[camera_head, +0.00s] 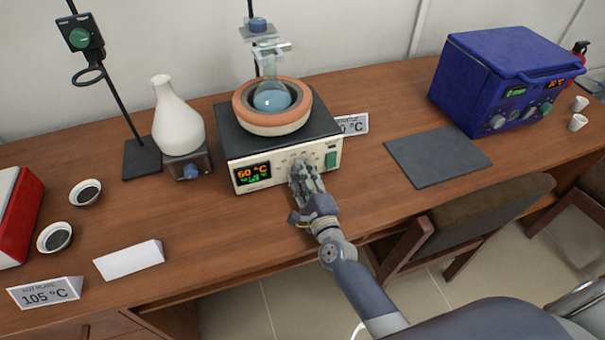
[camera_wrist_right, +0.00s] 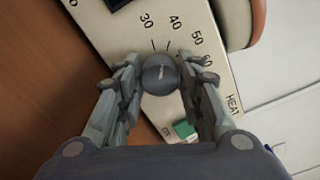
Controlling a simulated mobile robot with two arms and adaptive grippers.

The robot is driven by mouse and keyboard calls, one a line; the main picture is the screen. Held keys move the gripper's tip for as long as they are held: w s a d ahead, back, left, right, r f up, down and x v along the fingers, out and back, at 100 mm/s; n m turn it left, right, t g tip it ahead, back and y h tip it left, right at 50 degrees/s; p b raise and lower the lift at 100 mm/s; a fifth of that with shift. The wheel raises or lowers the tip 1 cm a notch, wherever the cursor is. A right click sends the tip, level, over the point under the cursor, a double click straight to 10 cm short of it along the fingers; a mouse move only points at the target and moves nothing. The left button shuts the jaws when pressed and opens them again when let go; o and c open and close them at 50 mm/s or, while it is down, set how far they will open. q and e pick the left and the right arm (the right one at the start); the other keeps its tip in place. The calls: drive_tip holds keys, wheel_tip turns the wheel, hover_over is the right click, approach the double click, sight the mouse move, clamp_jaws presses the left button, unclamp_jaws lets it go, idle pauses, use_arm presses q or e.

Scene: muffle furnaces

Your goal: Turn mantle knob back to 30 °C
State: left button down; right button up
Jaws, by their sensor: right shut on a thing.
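The heating mantle (camera_head: 237,147) is a cream and black box with an orange ring on top that holds a round flask (camera_head: 272,97) with blue liquid. Its display (camera_head: 253,173) reads 60 °C or 50 °C; I cannot tell which. My right gripper (camera_head: 303,172) is at the front panel and covers the knob in the head view. In the right wrist view the grey knob (camera_wrist_right: 160,75) sits between the fingers of my right gripper (camera_wrist_right: 160,80), with scale marks 30 to 60 around it. The gripper is shut on the knob. My left gripper is not in view.
A green switch (camera_head: 331,160) is right of the gripper. A white flask (camera_head: 177,120) on a small plate stands left of the mantle. A dark mat (camera_head: 438,157) and a blue furnace (camera_head: 505,80) are to the right. Chairs (camera_head: 470,215) stand at the table's front edge.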

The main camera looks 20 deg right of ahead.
drive_tip(key=shift+n+p, duration=0.5)
drive_tip(key=shift+n, duration=1.5)
drive_tip(key=o, duration=1.1)
drive_tip(key=shift+c, duration=0.2)
drive_tip(key=shift+s+f, duration=0.1)
drive_tip(key=shift+s, duration=0.05)
drive_tip(key=s, duration=1.1)
drive_tip(key=shift+s+d, duration=0.15)
drive_tip(key=shift+s, duration=0.2)
